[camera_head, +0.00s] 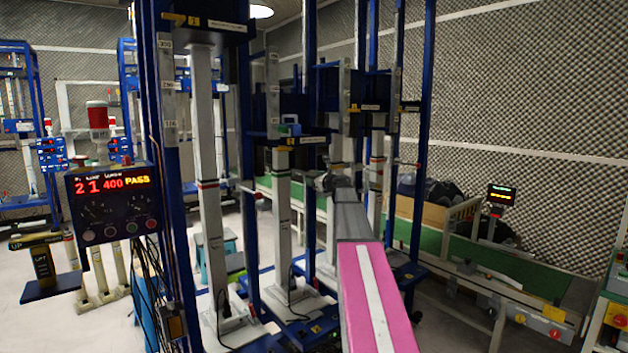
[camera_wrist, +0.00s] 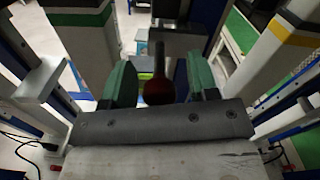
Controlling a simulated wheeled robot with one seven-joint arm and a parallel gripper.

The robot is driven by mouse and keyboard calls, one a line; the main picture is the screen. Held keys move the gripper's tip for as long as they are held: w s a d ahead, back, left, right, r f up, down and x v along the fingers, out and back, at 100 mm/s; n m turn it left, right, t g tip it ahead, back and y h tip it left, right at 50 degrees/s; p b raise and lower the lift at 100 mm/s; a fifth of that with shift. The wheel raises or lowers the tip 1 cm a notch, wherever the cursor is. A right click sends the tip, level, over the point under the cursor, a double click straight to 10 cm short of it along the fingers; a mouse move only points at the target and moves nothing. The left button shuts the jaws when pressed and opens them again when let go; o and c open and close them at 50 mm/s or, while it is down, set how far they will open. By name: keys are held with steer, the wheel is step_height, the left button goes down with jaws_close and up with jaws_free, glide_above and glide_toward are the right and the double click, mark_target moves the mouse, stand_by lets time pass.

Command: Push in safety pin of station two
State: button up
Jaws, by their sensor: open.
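In the wrist view my gripper (camera_wrist: 160,72) has its two green fingers apart. A safety pin with a dark red ball knob (camera_wrist: 157,91) and a thin dark rod shows between them. I see gaps at both sides of the knob, so the fingers do not grip it. In the head view my pink and grey arm reaches forward among the station columns, with my gripper (camera_head: 324,181) beside a grey column (camera_head: 283,205). The pin at the gripper is too small to tell there. Whether its rod is in or out cannot be told.
Blue posts and grey columns stand close on both sides of my arm. A control box (camera_head: 113,203) with a lit red display reading PASS is at left. A green-topped bench (camera_head: 470,255) is at right. Cables lie on the floor near the column bases.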

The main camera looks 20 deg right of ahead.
steer(key=v, duration=1)
steer(key=shift+s, duration=0.1)
steer(key=s+a+f+n+g, duration=0.35)
steer(key=a+f+n, duration=0.2)
steer(key=f, duration=0.45)
steer(key=s+a+f+n+g, duration=0.3)
steer(key=s+a+f+n, duration=0.15)
steer(key=a+f, duration=0.35)
steer(key=s+a+f+n+g, duration=0.3)
steer(key=s+a+f+n, duration=0.15)
steer(key=f, duration=0.65)
steer(key=s+a+f+n+g+h, duration=0.3)
steer(key=s+f+n, duration=0.4)
steer(key=s, duration=0.3)
steer(key=s+a+f+n+g+h, duration=0.3)
steer(key=s+f+n, duration=0.4)
steer(key=s+f, duration=0.3)
steer(key=shift+g, duration=0.75)
steer(key=shift+s+n, duration=0.1)
steer(key=shift+n, duration=0.15)
